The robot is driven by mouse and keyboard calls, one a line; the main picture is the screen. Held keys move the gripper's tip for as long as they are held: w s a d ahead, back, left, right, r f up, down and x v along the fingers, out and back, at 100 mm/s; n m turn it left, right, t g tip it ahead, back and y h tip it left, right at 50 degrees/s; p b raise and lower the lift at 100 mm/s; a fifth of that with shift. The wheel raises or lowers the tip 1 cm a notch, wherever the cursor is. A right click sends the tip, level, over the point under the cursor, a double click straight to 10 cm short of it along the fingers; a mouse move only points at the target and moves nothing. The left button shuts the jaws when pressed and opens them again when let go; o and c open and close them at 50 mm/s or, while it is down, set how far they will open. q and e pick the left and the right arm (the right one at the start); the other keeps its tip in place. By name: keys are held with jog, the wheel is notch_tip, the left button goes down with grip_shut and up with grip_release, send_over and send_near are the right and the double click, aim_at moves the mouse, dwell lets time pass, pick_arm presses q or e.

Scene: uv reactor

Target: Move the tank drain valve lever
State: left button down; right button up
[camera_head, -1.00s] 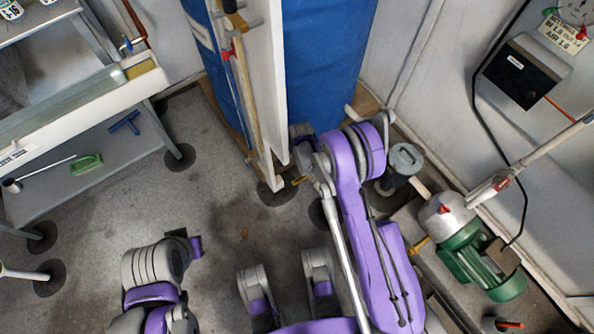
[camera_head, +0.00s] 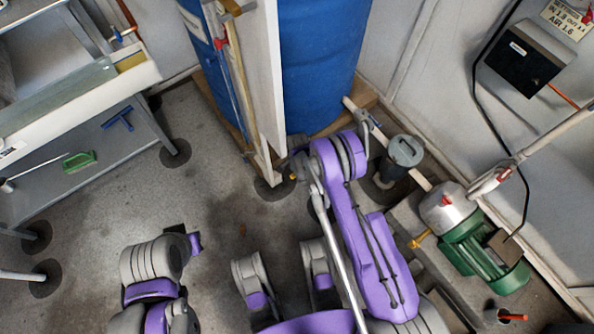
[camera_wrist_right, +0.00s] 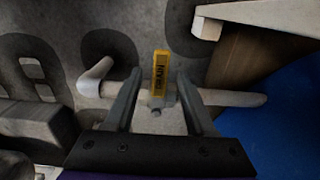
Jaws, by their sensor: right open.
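The tank drain valve lever (camera_wrist_right: 160,75) is a yellow bar with dark lettering, set on a pale pipe (camera_wrist_right: 232,98) in the right wrist view. My right gripper (camera_wrist_right: 159,72) is open, with one finger on each side of the lever and gaps between them. In the head view a small yellow tip (camera_head: 293,177) shows beside my right wrist; the rest of the valve is hidden by my arm. The blue tank (camera_head: 318,60) stands behind; its side also shows in the right wrist view (camera_wrist_right: 280,120).
A white upright panel (camera_head: 262,90) stands close to my right wrist. A grey-lidded canister (camera_head: 405,152) and a green pump (camera_head: 485,255) with a yellow handle (camera_head: 420,239) are to the right. A grey shelf trolley (camera_head: 100,150) is at left. Floor between is clear.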

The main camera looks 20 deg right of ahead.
grip_shut()
dwell(1.4)
